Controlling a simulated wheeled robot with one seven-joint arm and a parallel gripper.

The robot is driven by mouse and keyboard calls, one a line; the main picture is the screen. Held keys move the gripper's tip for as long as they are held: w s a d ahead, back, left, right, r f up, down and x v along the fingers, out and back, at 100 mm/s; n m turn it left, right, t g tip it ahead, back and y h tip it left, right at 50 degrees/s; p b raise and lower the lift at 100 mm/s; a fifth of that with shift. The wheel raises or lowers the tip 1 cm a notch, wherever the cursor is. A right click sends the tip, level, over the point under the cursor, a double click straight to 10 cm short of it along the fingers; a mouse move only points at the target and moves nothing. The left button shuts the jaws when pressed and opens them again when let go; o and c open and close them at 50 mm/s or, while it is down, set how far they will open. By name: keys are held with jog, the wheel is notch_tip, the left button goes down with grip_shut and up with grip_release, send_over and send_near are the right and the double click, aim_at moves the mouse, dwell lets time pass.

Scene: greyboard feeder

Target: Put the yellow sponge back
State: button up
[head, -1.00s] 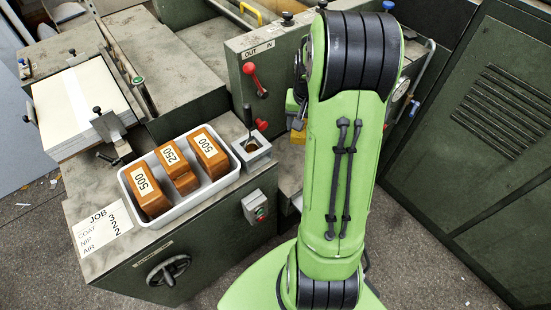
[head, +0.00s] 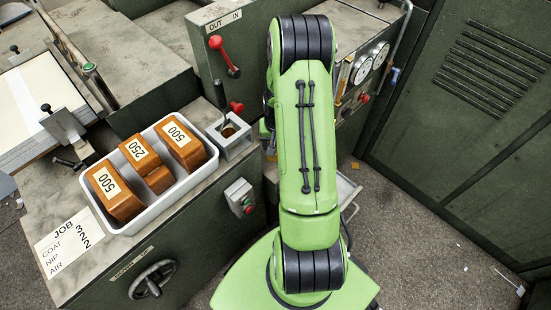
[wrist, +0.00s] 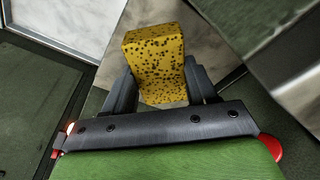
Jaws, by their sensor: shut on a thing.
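The yellow sponge (wrist: 158,58), speckled with dark spots, sits between the two dark fingers of my gripper (wrist: 160,88) in the wrist view. My gripper is shut on it. Pale grey, marbled-looking surfaces show behind and beside the sponge; I cannot tell its distance from them. In the head view my green arm covers most of the gripper and sponge.
On the left bench, a white tray (head: 133,228) holds brown blocks marked 500 and 250. Beside it stand a square metal holder (head: 240,148) and red-knobbed levers (head: 219,47). Gauges (head: 369,64) and a green cabinet (head: 470,110) are right.

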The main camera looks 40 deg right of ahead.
notch_tip(320, 180, down, 7)
jog(key=shift+r+b, duration=0.1)
jog(key=shift+b, duration=0.9)
jog(key=o, duration=1.3)
jog(key=r+p, duration=0.1)
jog(key=r, duration=0.3)
jog(key=s+r+p, duration=0.1)
jog(key=r+p, duration=0.1)
jog(key=r, duration=0.2)
jog(key=r+p, duration=0.1)
jog(key=r, duration=0.3)
jog(key=shift+s+a, duration=0.25)
jog(key=shift+a, duration=0.15)
